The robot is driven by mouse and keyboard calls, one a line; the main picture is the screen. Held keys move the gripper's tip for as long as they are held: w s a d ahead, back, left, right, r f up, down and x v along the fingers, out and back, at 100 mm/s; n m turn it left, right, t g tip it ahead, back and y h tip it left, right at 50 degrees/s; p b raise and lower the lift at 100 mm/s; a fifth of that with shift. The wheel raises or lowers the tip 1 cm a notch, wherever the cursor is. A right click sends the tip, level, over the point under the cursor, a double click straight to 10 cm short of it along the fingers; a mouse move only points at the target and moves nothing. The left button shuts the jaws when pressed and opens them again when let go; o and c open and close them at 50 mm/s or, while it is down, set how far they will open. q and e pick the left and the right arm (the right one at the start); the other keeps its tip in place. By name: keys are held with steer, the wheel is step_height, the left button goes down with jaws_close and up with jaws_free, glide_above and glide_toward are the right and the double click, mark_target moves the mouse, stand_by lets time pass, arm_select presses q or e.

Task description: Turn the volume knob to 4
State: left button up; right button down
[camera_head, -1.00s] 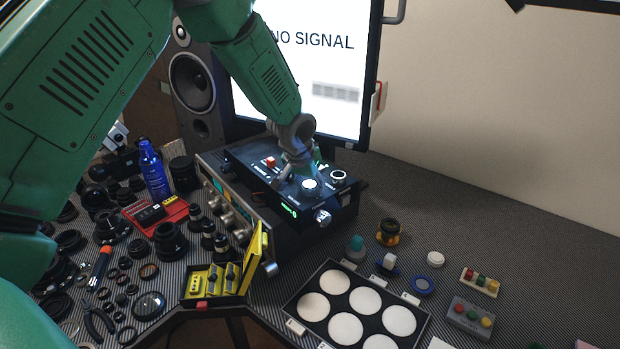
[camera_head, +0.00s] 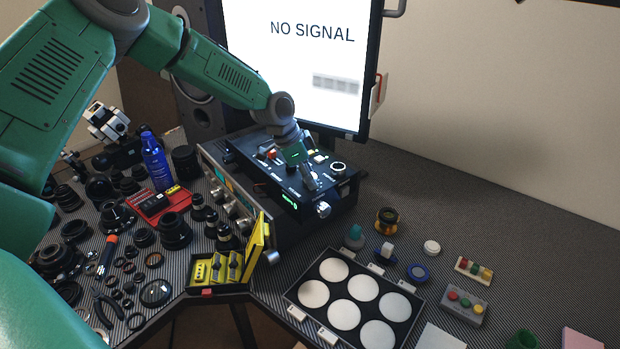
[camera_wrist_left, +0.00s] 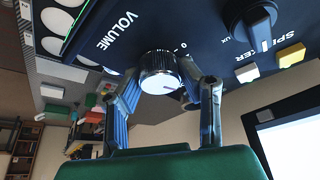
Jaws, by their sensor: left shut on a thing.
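My right gripper is not in view.
A dark selector knob (camera_wrist_left: 254,27) and small coloured buttons stand close to my fingers. A monitor (camera_head: 300,70) reading NO SIGNAL stands behind the box. A yellow case (camera_head: 222,270) and a black tray (camera_head: 300,296) of white discs lie in front. The table at right has free room.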

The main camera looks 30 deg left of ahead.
arm_select(q)
steer(key=m, duration=0.1)
steer(key=m+g+b, duration=0.1)
steer(key=m, duration=0.1)
steer(key=m+b, duration=0.1)
steer(key=shift+w+a+r+m+h, duration=0.1)
steer(key=shift+w+m+h, duration=0.2)
steer(key=shift+h, duration=0.1)
steer(key=m+g+b, duration=0.2)
steer(key=m, duration=0.2)
steer(key=shift+r, duration=0.1)
steer(key=shift+s+m, duration=0.1)
steer(key=shift+m, duration=0.2)
steer(key=o, duration=1.1)
steer(key=shift+c, duration=0.2)
steer(key=shift+o, duration=0.3)
